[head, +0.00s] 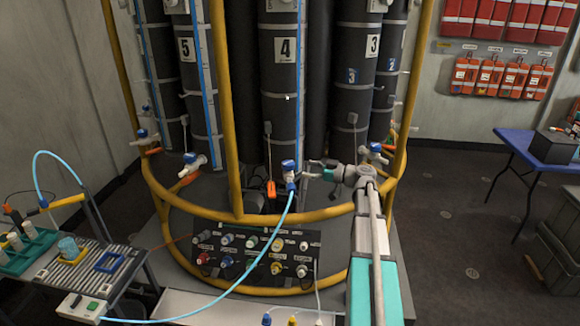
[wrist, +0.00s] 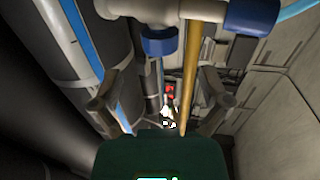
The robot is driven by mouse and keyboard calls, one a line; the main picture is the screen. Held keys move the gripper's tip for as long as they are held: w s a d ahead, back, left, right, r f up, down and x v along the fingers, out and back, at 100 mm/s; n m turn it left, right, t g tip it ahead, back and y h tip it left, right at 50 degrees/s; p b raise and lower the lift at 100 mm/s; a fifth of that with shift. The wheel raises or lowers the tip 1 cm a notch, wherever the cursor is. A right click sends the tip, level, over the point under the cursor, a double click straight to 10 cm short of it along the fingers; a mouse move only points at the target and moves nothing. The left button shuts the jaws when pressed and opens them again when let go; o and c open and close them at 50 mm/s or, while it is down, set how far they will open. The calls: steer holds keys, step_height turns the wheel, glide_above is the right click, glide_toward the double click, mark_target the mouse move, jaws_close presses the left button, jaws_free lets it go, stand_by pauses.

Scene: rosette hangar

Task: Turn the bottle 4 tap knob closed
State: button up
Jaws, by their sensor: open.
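The tall grey bottle 4 (head: 284,80) stands in the middle of the rack, marked with a white "4" label. Its tap knob (head: 288,166) is blue and sits at the front near the bottle's foot, with a light-blue hose (head: 285,215) running down from the tap. My gripper (head: 309,169) is open just right of this tap, at about its height, with a small gap and nothing held. In the wrist view, a white tap body (wrist: 205,12) with two blue parts crosses the top, above the spread fingers. I cannot tell there which blue part is the knob.
A yellow rail (head: 250,216) curves around the rack's front, with a yellow upright left of bottle 4. Other bottle taps stand left (head: 193,162) and right (head: 376,150). Below is a dark panel of knobs (head: 255,258). A side table (head: 90,275) stands lower left.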

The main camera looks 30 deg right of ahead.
mark_target(289, 166)
steer(key=shift+x, duration=3.3)
steer(key=c, duration=1)
steer(key=shift+d+f, duration=0.1)
steer(key=shift+d, duration=0.05)
steer(key=shift+c, duration=0.8)
steer(key=shift+s+a, duration=0.1)
steer(key=shift+a, duration=0.15)
